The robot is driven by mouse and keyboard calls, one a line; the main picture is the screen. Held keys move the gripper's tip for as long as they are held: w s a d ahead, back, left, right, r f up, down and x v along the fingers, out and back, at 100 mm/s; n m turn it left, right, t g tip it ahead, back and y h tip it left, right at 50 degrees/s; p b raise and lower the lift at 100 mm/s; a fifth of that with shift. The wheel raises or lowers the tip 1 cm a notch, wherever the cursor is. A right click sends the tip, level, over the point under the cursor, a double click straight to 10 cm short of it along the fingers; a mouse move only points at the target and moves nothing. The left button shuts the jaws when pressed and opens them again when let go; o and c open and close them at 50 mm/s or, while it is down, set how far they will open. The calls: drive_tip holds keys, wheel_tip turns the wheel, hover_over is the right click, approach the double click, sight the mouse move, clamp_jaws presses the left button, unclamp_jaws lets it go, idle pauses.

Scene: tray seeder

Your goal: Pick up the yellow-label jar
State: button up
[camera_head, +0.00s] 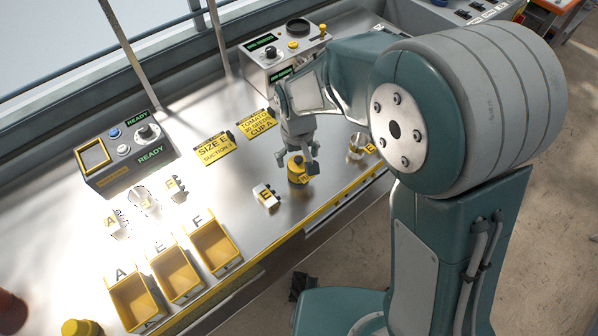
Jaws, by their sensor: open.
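A small jar with a yellow label (298,172) stands upright on the metal bench, near its yellow front edge. My gripper (302,163) points down directly over the jar, its fingers open at the jar's top and sides. One finger shows at the jar's right. Whether the fingers touch the jar I cannot tell. The gripper partly hides the top of the jar.
A white lettered block (266,196) lies just left of the jar. A clear cup (357,146) stands to the right. Yellow bins (216,246) line the front left. Yellow signs (215,148) and control boxes (125,152) stand behind.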

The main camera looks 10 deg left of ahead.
sight(298, 171)
wheel_tip(298, 171, down, 5)
drive_tip(key=shift+f, duration=0.2)
drive_tip(key=c, duration=1.1)
